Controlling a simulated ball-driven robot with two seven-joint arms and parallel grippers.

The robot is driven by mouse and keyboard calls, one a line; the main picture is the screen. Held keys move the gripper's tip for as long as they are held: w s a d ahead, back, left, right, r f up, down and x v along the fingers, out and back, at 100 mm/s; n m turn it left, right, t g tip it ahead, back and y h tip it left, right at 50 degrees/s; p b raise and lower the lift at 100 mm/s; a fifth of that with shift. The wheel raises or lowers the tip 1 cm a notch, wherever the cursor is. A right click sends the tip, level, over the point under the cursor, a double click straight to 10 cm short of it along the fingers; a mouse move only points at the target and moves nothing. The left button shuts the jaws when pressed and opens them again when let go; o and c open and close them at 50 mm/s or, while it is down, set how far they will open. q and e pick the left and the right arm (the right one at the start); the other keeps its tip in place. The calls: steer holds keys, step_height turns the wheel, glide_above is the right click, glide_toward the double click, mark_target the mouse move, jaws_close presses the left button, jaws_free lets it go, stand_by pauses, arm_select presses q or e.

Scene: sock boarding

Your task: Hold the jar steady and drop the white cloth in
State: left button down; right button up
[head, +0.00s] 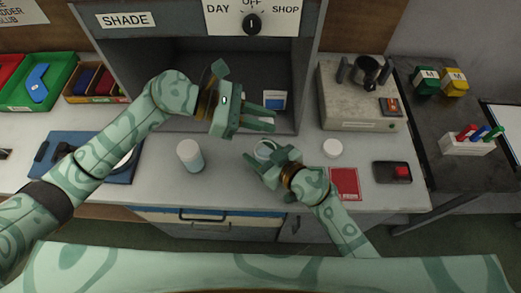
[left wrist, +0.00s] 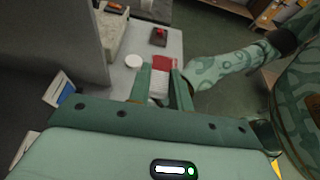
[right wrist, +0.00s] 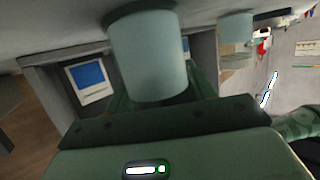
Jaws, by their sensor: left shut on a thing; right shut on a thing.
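My left gripper (head: 262,119) is raised at the front of the grey booth. It is shut on a small white cloth (left wrist: 158,87), which shows between the fingers in the left wrist view; in the head view the fingers mostly hide it. My right gripper (head: 266,161) is shut around a pale jar (head: 263,148) on the worktop, below and close to the left fingertips. In the right wrist view the pale blue-white jar (right wrist: 150,60) fills the space between the fingers. I cannot see inside it.
A second pale container (head: 190,156) stands to the left. A white disc (head: 332,148), a red card (head: 345,183) and a black box with a red top (head: 392,172) lie to the right. A blue-and-white card (head: 274,100) stands in the booth behind my left gripper.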

arm_select(q)
steer(key=shift+f, duration=4.15)
steer(key=c, duration=1.2)
jaws_free()
steer(key=shift+s, duration=0.15)
steer(key=shift+f, duration=0.1)
steer(key=v, duration=1.2)
steer(key=shift+w+r, duration=0.2)
steer(key=shift+r, duration=0.05)
